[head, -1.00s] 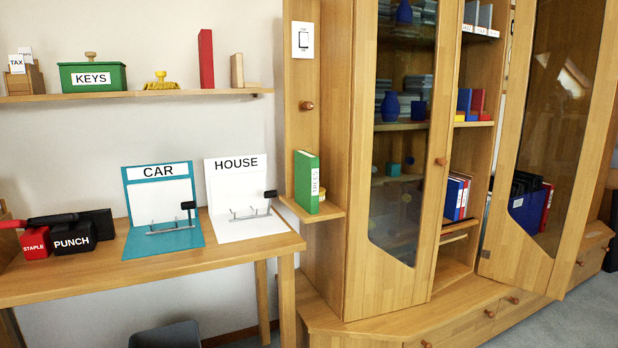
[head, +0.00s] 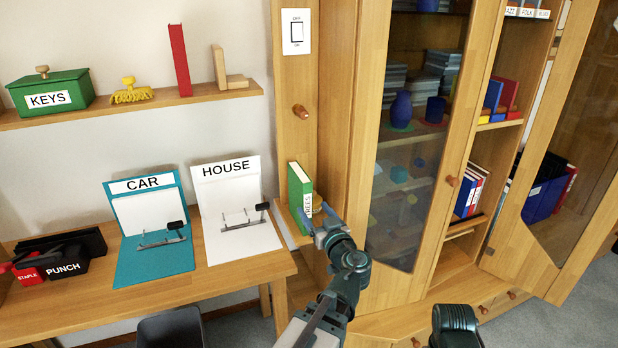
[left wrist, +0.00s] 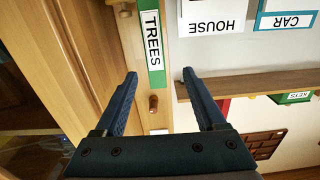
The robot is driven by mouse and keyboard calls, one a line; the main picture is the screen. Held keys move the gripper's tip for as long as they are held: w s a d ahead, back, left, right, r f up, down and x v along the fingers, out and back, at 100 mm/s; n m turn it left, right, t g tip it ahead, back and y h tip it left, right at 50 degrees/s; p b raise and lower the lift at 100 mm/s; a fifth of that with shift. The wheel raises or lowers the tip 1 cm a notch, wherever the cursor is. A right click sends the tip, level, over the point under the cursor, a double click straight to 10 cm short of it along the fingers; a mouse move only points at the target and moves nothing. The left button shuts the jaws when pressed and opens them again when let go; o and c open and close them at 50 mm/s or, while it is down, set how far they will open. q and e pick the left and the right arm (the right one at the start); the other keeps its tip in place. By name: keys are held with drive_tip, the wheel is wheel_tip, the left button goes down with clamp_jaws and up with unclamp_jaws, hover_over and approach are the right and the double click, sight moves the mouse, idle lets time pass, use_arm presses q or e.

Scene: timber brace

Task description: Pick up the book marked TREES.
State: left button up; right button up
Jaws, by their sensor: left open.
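The green book marked TREES (head: 298,188) stands upright on a small side shelf, its white label facing out. My left gripper (head: 319,222) is right in front of the book's lower part and hides some of its spine. The fingers are open, with nothing seen gripped. I cannot tell whether a finger touches the book.
The glass-doored cabinet (head: 345,120) is close to the right of the book. A wooden knob (head: 301,111) is above it. The white HOUSE stand (head: 235,240) and teal CAR stand (head: 150,265) are on the desk to the left. A wall shelf (head: 150,106) holds the KEYS box.

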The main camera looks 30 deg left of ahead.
sight(307, 195)
use_arm(q)
drive_tip(key=x, duration=0.6)
drive_tip(key=r+x, duration=0.1)
drive_tip(key=x, duration=0.2)
drive_tip(key=shift+w+d, duration=0.1)
drive_tip(key=shift+w, duration=0.05)
drive_tip(key=x, duration=0.5)
drive_tip(key=shift+w+r, duration=0.15)
drive_tip(key=shift+w, duration=0.1)
drive_tip(key=shift+d, duration=0.1)
clamp_jaws()
idle(1.0)
